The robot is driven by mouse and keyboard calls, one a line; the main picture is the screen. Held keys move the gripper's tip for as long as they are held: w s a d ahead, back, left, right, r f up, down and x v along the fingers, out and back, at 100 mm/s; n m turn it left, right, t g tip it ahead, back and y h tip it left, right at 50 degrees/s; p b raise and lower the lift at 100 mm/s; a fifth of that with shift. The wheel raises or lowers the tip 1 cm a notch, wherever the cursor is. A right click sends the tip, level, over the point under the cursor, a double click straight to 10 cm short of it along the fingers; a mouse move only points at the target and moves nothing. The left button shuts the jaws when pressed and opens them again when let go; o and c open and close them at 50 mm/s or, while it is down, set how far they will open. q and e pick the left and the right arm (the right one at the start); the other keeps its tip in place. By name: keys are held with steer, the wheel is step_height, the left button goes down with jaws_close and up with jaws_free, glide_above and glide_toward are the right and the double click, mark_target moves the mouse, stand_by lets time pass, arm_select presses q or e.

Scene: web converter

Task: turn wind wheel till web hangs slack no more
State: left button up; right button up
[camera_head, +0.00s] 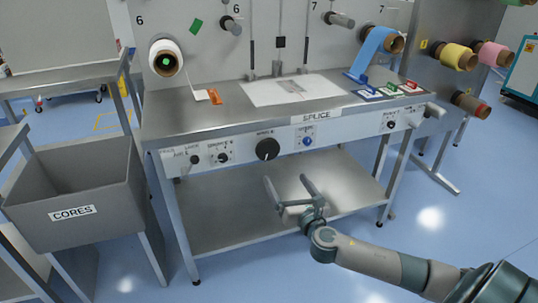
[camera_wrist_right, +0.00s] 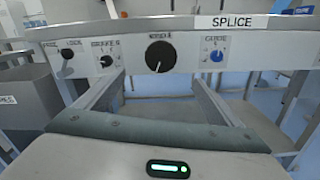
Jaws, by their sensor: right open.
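A large black knob (camera_head: 267,149) with a white pointer mark sits mid-panel under the SPLICE sign; I take it as the wind wheel, its small label being hard to read. It also shows in the wrist view (camera_wrist_right: 160,56). My right gripper (camera_head: 287,181) is open and empty, below and in front of the knob, apart from it. In the wrist view its fingers (camera_wrist_right: 160,78) point toward the panel, with the knob between and above their tips. My left gripper is not in view.
Smaller black knobs (camera_head: 194,160) (camera_head: 222,158) sit left on the panel, a blue knob (camera_head: 307,141) right. A steel shelf (camera_head: 230,215) lies below. A grey CORES bin (camera_head: 75,185) stands left. Floor in front is clear.

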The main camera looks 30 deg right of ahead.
mark_target(268, 152)
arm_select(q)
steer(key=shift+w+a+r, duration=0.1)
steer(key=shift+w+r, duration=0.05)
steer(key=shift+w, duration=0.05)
arm_select(e)
steer(key=shift+s+f, duration=0.15)
steer(key=shift+s, duration=0.05)
steer(key=shift+d, duration=0.1)
steer(key=x, duration=1.6)
steer(key=shift+w, duration=0.65)
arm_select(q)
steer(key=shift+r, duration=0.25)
arm_select(e)
steer(key=shift+w+d, duration=0.1)
steer(key=c, duration=1.1)
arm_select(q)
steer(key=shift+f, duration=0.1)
arm_select(e)
steer(key=shift+o, duration=0.2)
